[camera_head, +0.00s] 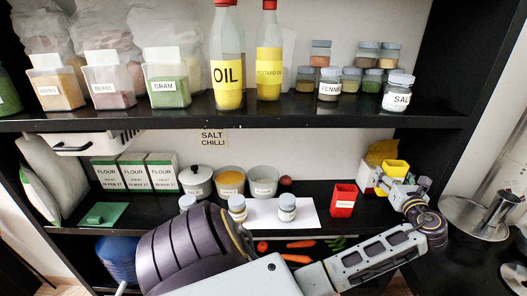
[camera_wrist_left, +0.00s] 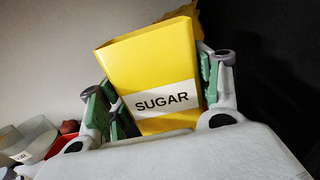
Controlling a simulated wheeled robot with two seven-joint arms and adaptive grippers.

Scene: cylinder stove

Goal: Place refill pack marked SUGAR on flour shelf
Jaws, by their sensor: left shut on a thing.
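The yellow refill pack marked SUGAR (camera_wrist_left: 150,60) stands slightly tilted in the left wrist view, its label facing my wrist. In the head view the yellow pack (camera_head: 396,168) is at the right end of the lower shelf, the flour shelf (camera_head: 155,213). My left gripper (camera_head: 392,182) is shut on the pack, with a finger on each side in the left wrist view (camera_wrist_left: 160,100). I cannot tell whether the pack's base touches the shelf; the gripper hides it. The white FLOUR packs (camera_head: 134,172) stand at that shelf's left. My right gripper is not in view.
A red pack (camera_head: 343,201) stands left of the gripper. Several bowls and jars (camera_head: 230,181) and a white sheet (camera_head: 270,214) occupy the shelf's middle. A black side panel (camera_head: 428,110) bounds the right. The upper shelf (camera_head: 280,115) holds bottles and jars. Pots (camera_head: 478,215) stand at far right.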

